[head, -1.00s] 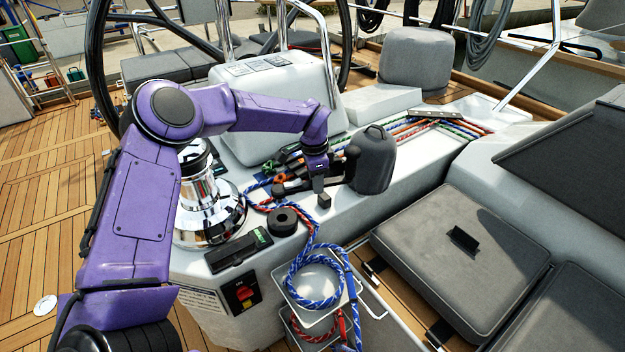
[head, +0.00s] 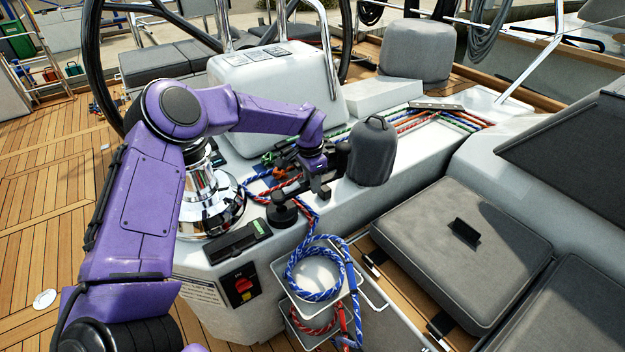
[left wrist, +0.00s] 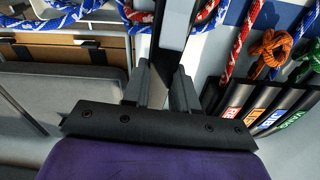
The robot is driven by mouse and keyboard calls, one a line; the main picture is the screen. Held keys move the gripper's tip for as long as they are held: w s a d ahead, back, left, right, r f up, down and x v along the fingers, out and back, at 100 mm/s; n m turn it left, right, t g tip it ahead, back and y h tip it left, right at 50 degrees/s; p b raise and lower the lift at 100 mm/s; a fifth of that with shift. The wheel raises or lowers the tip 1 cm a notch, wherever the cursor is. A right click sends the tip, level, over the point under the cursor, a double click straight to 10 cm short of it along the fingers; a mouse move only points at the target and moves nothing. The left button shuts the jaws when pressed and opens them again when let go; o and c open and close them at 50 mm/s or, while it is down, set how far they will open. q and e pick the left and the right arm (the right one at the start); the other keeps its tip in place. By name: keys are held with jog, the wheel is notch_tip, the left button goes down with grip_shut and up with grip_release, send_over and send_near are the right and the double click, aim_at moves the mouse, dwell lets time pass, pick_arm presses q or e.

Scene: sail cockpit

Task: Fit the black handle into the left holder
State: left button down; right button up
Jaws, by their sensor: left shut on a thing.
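My left gripper (head: 318,176) reaches down over the white cockpit console and is shut on the black handle (head: 324,194). In the left wrist view, the handle (left wrist: 174,45) runs as a dark bar up from between the two gripper fingers (left wrist: 167,90). Its far end is cut off by the frame edge. A black round piece (head: 282,216) stands on the console just left of the gripper. I cannot tell whether it touches the handle, or which piece is the left holder. A flat dark tray with a green patch (head: 237,241) lies farther left. My right gripper is not in view.
A chrome winch (head: 208,200) stands left and a grey-covered winch (head: 372,150) close right of the gripper. Blue and red ropes (head: 300,205) cross the console. Labelled black clutch levers (left wrist: 250,115) are close by. A rope bin (head: 318,275) hangs in front.

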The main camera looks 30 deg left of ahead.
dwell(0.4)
pick_arm(q)
jog(key=shift+w+d+b, duration=0.1)
jog(key=shift+w+b, duration=0.05)
jog(key=shift+b, duration=0.3)
jog(key=shift+w, duration=0.1)
jog(key=shift+f+b, duration=0.1)
jog(key=shift+b, duration=0.35)
jog(key=shift+f, duration=0.1)
dwell(0.3)
jog(key=shift+f+b, duration=1.1)
jog(key=shift+b, duration=0.05)
jog(key=shift+f+b, duration=0.55)
jog(key=shift+b, duration=0.05)
